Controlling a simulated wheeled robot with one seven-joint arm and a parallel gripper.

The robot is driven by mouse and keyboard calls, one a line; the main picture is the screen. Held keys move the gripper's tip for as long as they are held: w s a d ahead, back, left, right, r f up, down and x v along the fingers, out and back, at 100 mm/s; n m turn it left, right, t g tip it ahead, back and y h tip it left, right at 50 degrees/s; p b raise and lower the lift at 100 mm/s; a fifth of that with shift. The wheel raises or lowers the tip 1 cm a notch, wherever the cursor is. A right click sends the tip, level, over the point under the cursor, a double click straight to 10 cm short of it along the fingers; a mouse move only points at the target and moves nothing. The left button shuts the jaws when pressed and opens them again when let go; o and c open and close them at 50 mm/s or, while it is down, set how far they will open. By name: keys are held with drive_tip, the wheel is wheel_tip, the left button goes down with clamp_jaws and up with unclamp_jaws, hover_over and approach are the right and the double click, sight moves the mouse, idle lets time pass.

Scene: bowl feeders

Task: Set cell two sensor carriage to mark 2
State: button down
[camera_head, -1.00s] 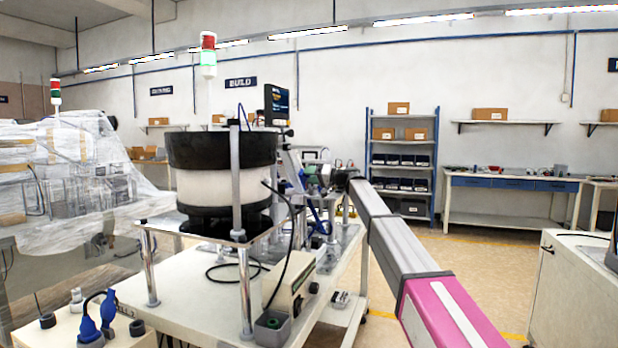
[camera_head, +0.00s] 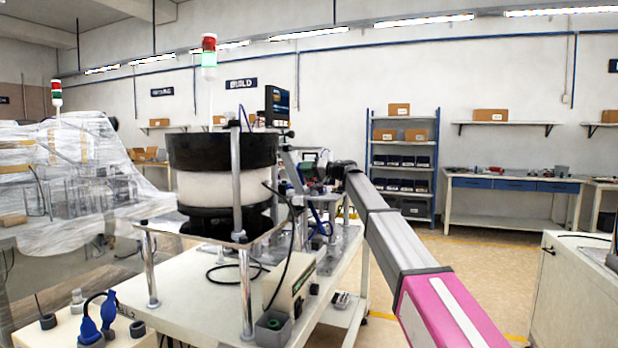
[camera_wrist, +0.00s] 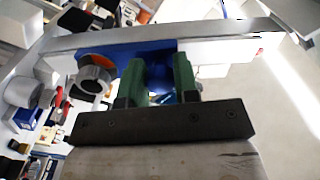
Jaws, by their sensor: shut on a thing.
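In the wrist view, my gripper (camera_wrist: 162,78) has its two green fingers closed in front of a blue part (camera_wrist: 118,55), which I take to be the sensor carriage, on a long pale rail (camera_wrist: 225,42). The fingers are shut on a piece of it, mostly hidden between them. A dark cylinder with an orange ring (camera_wrist: 93,76) sits just left of the fingers. In the head view, my gripper end is small and crowded by hardware to the right of the black and white bowl feeder (camera_head: 222,185). I cannot read any mark there.
The feeder stands on a white bench (camera_head: 190,285) with steel posts and a controller box (camera_head: 289,288). Dark cables loop over the bench. A plastic-wrapped machine (camera_head: 75,180) is at left. A white cabinet (camera_head: 570,290) stands at right. The floor between bench and cabinet is clear.

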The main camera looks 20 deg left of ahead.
drive_tip(key=shift+s+r, duration=0.6)
drive_tip(key=shift+r, duration=0.1)
drive_tip(key=c, duration=0.9)
unclamp_jaws()
drive_tip(key=shift+o, duration=0.2)
drive_tip(key=d, duration=1)
drive_tip(key=shift+s+d, duration=0.35)
drive_tip(key=shift+f, duration=0.1)
